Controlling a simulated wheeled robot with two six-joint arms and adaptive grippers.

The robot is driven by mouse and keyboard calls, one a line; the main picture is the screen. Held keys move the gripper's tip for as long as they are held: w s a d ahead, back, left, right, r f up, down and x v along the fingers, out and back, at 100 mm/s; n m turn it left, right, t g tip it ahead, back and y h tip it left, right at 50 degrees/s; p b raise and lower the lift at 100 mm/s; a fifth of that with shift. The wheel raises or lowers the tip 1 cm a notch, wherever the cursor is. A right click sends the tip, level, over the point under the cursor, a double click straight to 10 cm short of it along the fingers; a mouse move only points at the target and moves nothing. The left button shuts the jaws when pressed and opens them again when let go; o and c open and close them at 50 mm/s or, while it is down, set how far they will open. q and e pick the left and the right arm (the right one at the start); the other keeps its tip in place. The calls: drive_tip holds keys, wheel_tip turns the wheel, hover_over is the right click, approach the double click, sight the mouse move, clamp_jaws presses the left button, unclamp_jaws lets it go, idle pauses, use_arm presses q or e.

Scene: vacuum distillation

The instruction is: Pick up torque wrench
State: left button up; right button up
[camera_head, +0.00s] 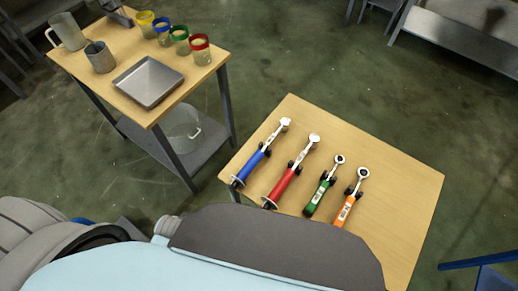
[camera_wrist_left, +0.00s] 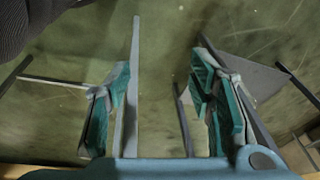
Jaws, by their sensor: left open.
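Several torque wrenches lie side by side on the near wooden table (camera_head: 405,190) in the head view. From left to right they have a blue handle (camera_head: 251,165), a red handle (camera_head: 283,183), a green handle (camera_head: 318,196) and an orange handle (camera_head: 346,208). Their metal heads point away from me. My left gripper (camera_wrist_left: 162,95) shows in the left wrist view, with its two teal-padded fingers apart and nothing between them. No wrench is visible in that view, only the floor and grey frame parts. My right gripper is not in view.
A second table (camera_head: 118,42) at the upper left holds a grey tray (camera_head: 148,82), metal cups (camera_head: 100,57) and several colour-rimmed beakers (camera_head: 200,50). A floor gap separates the tables. The near table's right side is bare. A blue frame (camera_head: 480,263) stands at the lower right.

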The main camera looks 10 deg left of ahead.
use_arm(q)
drive_tip(key=w+d+r+t, duration=0.1)
drive_tip(key=w+d+r, duration=0.15)
drive_tip(key=r, duration=1.05)
wheel_tip(320, 180, up, 8)
drive_tip(key=m+h, duration=0.3)
drive_tip(key=h, duration=0.1)
hover_over(255, 157)
drive_tip(key=s+a, duration=0.5)
drive_tip(key=shift+h, duration=0.3)
drive_tip(key=b+x, duration=0.1)
drive_tip(key=x, duration=0.3)
drive_tip(key=b+x, duration=0.1)
drive_tip(key=x, duration=0.4)
drive_tip(key=b+x, duration=0.1)
drive_tip(key=x, duration=0.4)
drive_tip(key=shift+w+d+r, duration=0.15)
drive_tip(key=shift+w+d, duration=0.15)
drive_tip(key=shift+d, duration=0.05)
drive_tip(key=shift+r, duration=0.15)
clamp_jaws()
